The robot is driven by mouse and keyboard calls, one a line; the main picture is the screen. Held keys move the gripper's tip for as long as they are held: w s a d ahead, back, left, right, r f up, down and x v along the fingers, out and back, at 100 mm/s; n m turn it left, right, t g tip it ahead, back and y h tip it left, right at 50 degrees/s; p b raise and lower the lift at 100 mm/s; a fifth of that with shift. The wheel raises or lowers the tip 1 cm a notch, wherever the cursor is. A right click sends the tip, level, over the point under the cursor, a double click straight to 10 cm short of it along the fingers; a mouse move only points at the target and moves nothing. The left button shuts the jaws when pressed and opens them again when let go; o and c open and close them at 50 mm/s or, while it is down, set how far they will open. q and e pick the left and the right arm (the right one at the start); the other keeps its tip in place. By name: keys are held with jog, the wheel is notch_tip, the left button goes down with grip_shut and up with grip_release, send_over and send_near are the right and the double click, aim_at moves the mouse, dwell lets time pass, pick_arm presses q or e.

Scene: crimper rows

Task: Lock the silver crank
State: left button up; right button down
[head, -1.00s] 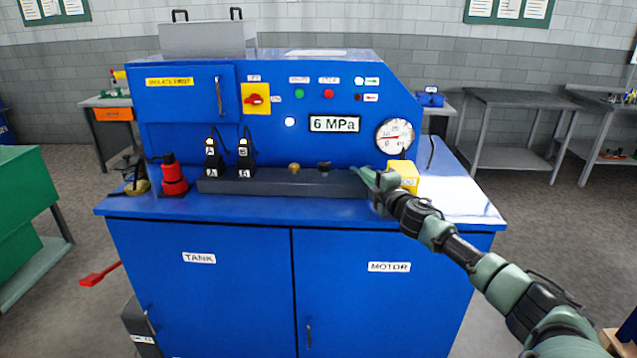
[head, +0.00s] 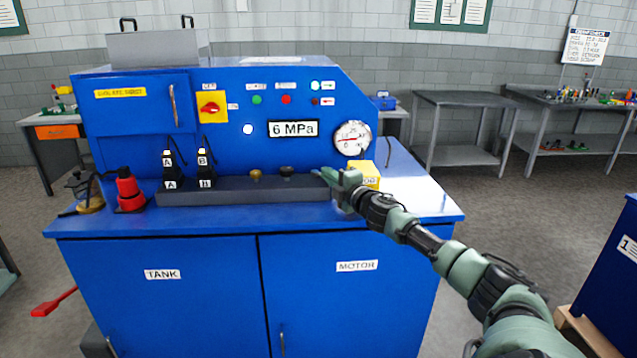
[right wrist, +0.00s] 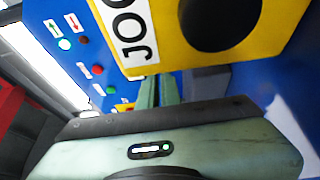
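No silver crank can be made out in either view. My right gripper (head: 328,176) is over the right end of the dark grey block on the blue machine's top, left of the yellow JOG box (head: 364,176). In the right wrist view the right gripper's fingers (right wrist: 157,92) lie close together with nothing seen between them. The JOG box (right wrist: 215,35) with its black round button is near the fingers there; I cannot tell whether they touch it. My left gripper is not in view.
The blue machine (head: 160,308) carries a pressure gauge (head: 351,138), a yellow switch plate with a red knob (head: 211,106), two black levers marked A and B, and a red jack (head: 129,190). A red bar (head: 53,301) is low at left. Open floor lies right of the machine.

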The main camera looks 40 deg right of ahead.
jog(key=shift+s+d+f+h, duration=0.2)
jog(key=shift+s+d+h, duration=0.1)
jog(key=shift+s+d, duration=0.3)
jog(key=s+b, duration=0.1)
jog(key=s, duration=0.3)
jog(key=shift+f, duration=0.1)
jog(key=shift+s+a+b, duration=0.3)
jog(key=shift+s+a, duration=0.5)
jog(key=shift+a, duration=0.25)
jog(key=shift+s+a+r, duration=0.25)
jog(key=shift+a, duration=0.15)
jog(key=shift+s, duration=0.25)
jog(key=shift+w, duration=0.1)
